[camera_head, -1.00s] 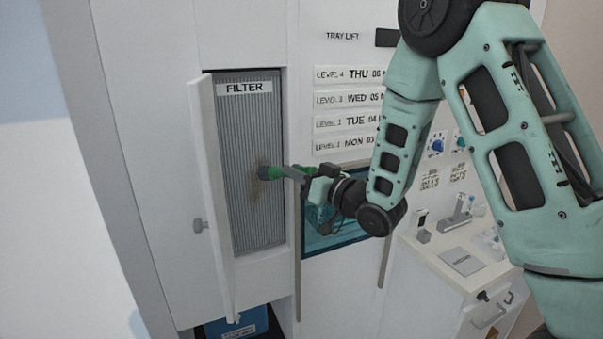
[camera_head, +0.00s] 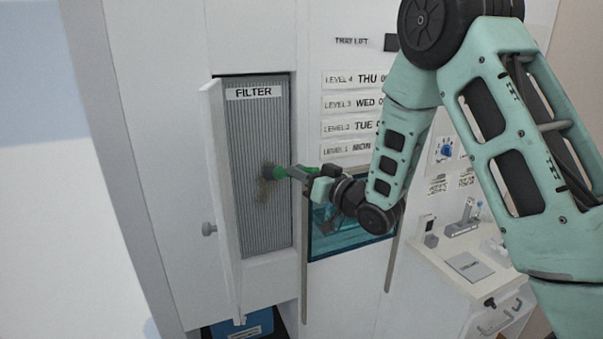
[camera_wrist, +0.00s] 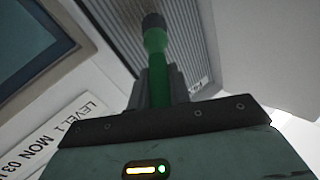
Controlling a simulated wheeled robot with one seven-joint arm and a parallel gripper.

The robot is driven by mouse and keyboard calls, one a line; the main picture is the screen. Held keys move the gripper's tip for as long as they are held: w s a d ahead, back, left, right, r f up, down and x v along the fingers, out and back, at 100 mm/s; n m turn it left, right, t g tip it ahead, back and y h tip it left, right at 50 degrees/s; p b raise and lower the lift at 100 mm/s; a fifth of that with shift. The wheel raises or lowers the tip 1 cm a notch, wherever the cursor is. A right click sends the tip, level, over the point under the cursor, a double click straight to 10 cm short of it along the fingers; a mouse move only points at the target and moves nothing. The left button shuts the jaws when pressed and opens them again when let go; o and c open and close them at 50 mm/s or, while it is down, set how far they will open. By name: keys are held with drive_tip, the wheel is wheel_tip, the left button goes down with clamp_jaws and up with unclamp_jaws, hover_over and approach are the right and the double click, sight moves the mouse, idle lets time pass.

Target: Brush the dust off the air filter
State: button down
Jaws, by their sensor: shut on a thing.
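The air filter (camera_head: 262,120) is a tall grey pleated panel labelled FILTER, set in an open cabinet recess. A brown dust patch (camera_head: 263,205) lies on its lower middle part. My gripper (camera_head: 308,177) is shut on a green-handled brush (camera_head: 294,172), to the right of the filter. The brush's dark head (camera_head: 270,171) points left and is at the upper edge of the dust patch; I cannot tell if it touches. In the wrist view the green handle (camera_wrist: 158,68) stands between the fingers, its dark tip (camera_wrist: 152,21) in front of the pleats (camera_wrist: 185,30).
The white cabinet door (camera_head: 222,200) stands open left of the filter. A teal window (camera_head: 345,230) and level labels (camera_head: 347,103) are to the right. A white counter (camera_head: 440,260) with small items stands lower right. A blue bin (camera_head: 245,326) is below.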

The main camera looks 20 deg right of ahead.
drive_tip(key=shift+w, duration=0.45)
drive_tip(key=shift+d, duration=0.1)
drive_tip(key=shift+d+f+b, duration=0.2)
drive_tip(key=shift+d+b, duration=0.35)
drive_tip(key=shift+d, duration=0.05)
drive_tip(key=shift+d+f+b, duration=0.15)
drive_tip(key=shift+d+b, duration=0.35)
drive_tip(key=shift+d, duration=0.05)
drive_tip(key=shift+a+b, duration=0.65)
drive_tip(key=shift+a, duration=1.15)
drive_tip(key=shift+d, duration=0.1)
